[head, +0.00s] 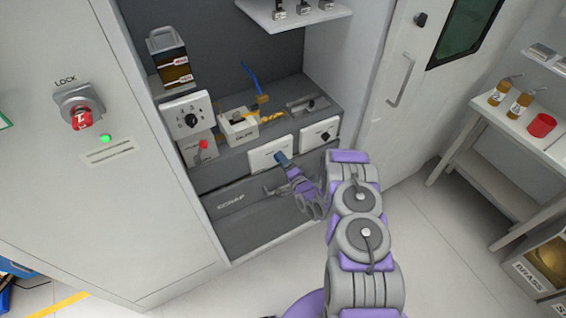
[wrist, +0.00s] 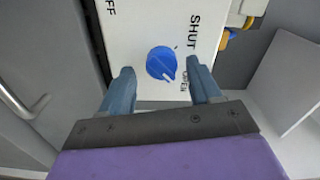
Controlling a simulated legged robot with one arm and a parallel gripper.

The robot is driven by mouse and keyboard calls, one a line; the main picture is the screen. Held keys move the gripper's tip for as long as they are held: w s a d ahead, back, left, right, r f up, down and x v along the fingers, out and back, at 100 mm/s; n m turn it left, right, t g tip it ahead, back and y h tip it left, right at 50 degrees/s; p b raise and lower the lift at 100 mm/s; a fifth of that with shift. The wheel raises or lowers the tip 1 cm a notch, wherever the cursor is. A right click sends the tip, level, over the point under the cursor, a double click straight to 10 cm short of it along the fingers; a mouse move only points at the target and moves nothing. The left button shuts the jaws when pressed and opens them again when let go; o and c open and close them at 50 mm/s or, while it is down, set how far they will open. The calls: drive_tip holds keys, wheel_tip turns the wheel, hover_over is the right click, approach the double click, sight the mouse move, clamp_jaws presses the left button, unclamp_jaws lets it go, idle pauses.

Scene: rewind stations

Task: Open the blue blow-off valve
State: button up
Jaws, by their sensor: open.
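The blue blow-off valve knob (wrist: 161,63) is round and sits on a white panel (wrist: 145,25) with the words SHUT and OPEN. A pale mark on the knob points to the lower right, towards OPEN. My gripper (wrist: 160,66) is open, with one blue-grey finger on each side of the knob in the wrist view. Gaps show between fingers and knob; nothing is held. In the head view my gripper (head: 282,159) is in front of the white valve panel (head: 262,156), where I cannot separate knob from fingers.
Left of the valve panel are a dial box (head: 188,112) and a red button (head: 203,145). Another white panel with a black knob (head: 326,136) stands to the right. The SCRAP bin (head: 225,215) is below. A shelf (head: 300,12) hangs above.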

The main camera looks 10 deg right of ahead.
drive_tip(key=p+v, duration=0.2)
drive_tip(key=v, duration=1.5)
drive_tip(key=shift+s+p, duration=0.15)
drive_tip(key=shift+p, duration=0.15)
